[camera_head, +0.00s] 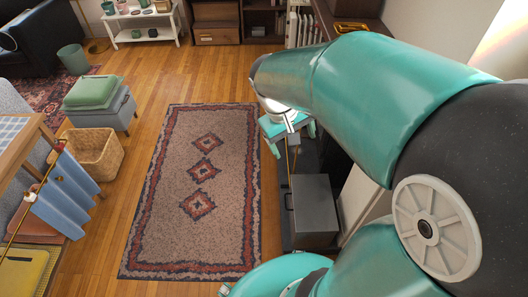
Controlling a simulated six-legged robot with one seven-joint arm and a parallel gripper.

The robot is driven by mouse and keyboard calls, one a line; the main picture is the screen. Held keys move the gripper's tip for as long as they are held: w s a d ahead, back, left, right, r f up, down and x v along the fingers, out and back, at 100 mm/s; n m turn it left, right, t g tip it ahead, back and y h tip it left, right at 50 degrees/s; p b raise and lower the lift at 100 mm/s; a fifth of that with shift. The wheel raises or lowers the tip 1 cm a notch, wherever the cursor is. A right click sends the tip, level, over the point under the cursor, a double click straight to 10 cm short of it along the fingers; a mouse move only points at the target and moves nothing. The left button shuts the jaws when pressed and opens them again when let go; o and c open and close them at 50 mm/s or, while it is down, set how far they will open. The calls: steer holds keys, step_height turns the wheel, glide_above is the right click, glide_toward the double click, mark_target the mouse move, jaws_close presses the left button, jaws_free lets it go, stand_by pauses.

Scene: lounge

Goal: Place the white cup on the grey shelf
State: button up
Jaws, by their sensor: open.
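I cannot make out a white cup in this view; my arm covers much of the right side. No thing is clearly a grey shelf; a dark grey box-like unit (314,205) stands on the floor below my arm, right of the rug. My gripper (291,140) shows small beyond the end of my teal arm, above the dark grey area at the rug's right edge. It is open, and I see nothing held in it. The arm hides part of it.
A patterned rug (174,190) lies on clear wooden floor. A wicker basket (93,154), a grey stool with a green cushion (93,93) and a table edge (15,150) stand at left. A white shelf unit (143,37) with small pots stands at the back.

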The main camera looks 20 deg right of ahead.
steer(key=s+a+r+t+y, duration=0.3)
steer(key=s+a+r+t, duration=0.2)
steer(key=a, duration=0.6)
step_height(320, 180, up, 3)
steer(key=shift+s+r+t, duration=0.2)
steer(key=shift+s+t, duration=0.2)
steer(key=shift+s, duration=0.85)
steer(key=c, duration=0.9)
steer(key=shift+w+d, duration=0.1)
steer(key=shift+c, duration=0.4)
